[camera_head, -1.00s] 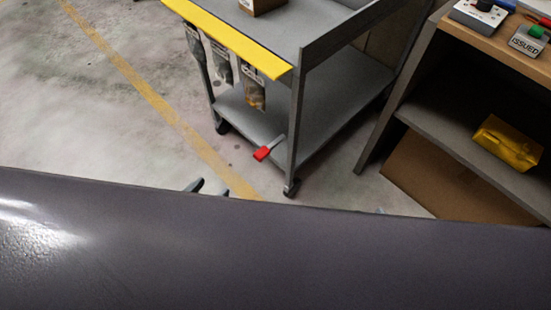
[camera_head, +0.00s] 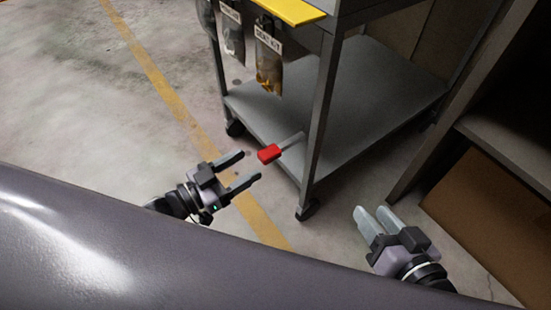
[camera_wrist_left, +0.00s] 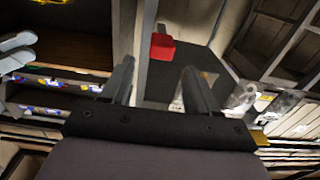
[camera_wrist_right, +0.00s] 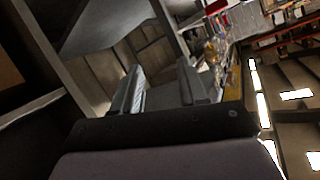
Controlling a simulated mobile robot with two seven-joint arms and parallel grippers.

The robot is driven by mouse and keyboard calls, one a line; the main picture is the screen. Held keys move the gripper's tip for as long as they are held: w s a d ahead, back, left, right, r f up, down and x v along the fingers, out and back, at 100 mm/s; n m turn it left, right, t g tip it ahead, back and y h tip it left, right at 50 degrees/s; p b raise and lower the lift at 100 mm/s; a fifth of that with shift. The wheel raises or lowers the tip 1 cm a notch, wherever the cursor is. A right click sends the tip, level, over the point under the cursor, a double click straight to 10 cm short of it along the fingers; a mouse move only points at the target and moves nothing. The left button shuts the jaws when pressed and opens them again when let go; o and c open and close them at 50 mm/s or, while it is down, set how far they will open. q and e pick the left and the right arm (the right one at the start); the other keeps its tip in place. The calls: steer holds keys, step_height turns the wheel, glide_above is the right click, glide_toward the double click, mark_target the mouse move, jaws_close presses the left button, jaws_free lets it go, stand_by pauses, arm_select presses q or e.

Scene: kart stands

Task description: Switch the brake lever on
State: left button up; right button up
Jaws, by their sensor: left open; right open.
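The brake lever is a grey bar with a red end (camera_head: 269,153), sticking out from the lower shelf of the grey cart (camera_head: 262,107) beside its front leg. My left gripper (camera_head: 250,168) is open and empty, just left of and a little below the red end, apart from it in the picture. In the left wrist view the red end (camera_wrist_left: 162,47) shows ahead, between and beyond the fingers (camera_wrist_left: 155,85). My right gripper (camera_head: 371,220) is open and empty, to the right of the cart's front leg. In the right wrist view its fingers (camera_wrist_right: 160,82) hold nothing.
Bags (camera_head: 268,62) hang below the cart's yellow edge (camera_head: 290,10). A black caster (camera_head: 307,210) stands under the front leg. A dark shelf unit with a brown panel (camera_head: 490,205) is at the right. Floor with a yellow line (camera_head: 150,75) is open at left.

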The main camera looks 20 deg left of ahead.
mark_target(260, 158)
arm_select(q)
steer(key=shift+w+d+f, duration=0.15)
steer(key=shift+w+d, duration=0.15)
steer(key=shift+w, duration=0.2)
steer(key=b+x, duration=0.2)
steer(key=x, duration=0.2)
steer(key=shift+w+d, duration=0.15)
steer(key=shift+x, duration=0.8)
arm_select(e)
steer(key=shift+f+t, duration=0.15)
steer(key=shift+t, duration=0.25)
